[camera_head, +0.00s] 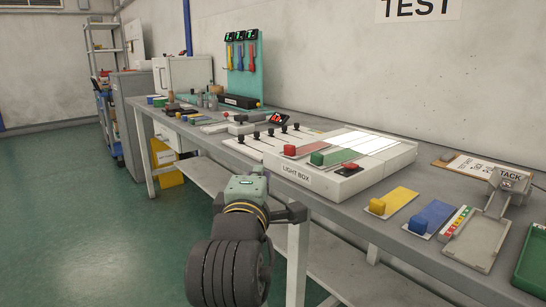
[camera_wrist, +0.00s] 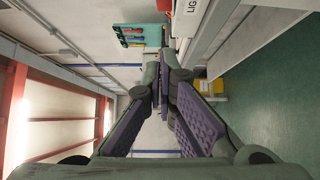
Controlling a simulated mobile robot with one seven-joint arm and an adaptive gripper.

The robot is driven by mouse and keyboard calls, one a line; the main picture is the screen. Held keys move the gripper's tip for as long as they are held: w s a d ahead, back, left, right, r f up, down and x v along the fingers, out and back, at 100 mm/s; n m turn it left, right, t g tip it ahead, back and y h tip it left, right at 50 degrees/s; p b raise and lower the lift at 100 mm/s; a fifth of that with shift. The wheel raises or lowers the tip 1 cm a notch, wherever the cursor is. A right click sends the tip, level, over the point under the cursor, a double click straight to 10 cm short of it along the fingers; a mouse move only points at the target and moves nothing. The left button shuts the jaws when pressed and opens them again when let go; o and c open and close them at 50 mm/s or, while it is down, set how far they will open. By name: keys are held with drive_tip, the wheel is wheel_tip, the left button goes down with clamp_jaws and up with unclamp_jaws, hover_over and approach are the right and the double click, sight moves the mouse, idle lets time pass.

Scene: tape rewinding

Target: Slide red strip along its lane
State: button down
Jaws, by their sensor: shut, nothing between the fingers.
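The red strip (camera_head: 312,145) lies on the left part of the white light box (camera_head: 345,184), with a raised red block at its near end. A green strip (camera_head: 340,154) with a green block lies beside it. My gripper (camera_wrist: 162,82) is shut and empty in the wrist view, its purple-padded fingers meeting near the middle. In the head view my wrist is in front of the table edge, left of and apart from the light box; the fingertips are not clear there.
A red button (camera_head: 350,167) sits on the box's near right. Black-knobbed sliders (camera_head: 270,133) stand just left of the box. Yellow (camera_head: 400,200) and blue (camera_head: 434,216) strips and a grey metal fixture (camera_head: 480,236) lie to its right. The floor left of the table is clear.

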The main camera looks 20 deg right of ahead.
sight(288, 149)
drive_tip(key=shift+s+d+p+x, duration=0.2)
drive_tip(key=shift+d+p+x, duration=0.2)
drive_tip(key=shift+p+x, duration=1.65)
drive_tip(key=shift+s+d+p+x, duration=0.2)
drive_tip(key=shift+d+p+x, duration=0.25)
drive_tip(key=shift+p+x, duration=1.55)
drive_tip(key=shift+s+d+p+x, duration=0.15)
drive_tip(key=shift+d+p+x, duration=0.25)
drive_tip(key=shift+p+x, duration=1.65)
drive_tip(key=shift+w, duration=0.2)
drive_tip(key=shift+w+d, duration=0.25)
drive_tip(key=shift+d, duration=0.35)
drive_tip(key=shift+w+d, duration=0.2)
drive_tip(key=shift+d, duration=0.4)
drive_tip(key=shift+w+d, duration=0.25)
drive_tip(key=shift+d, duration=0.35)
drive_tip(key=shift+a, duration=0.1)
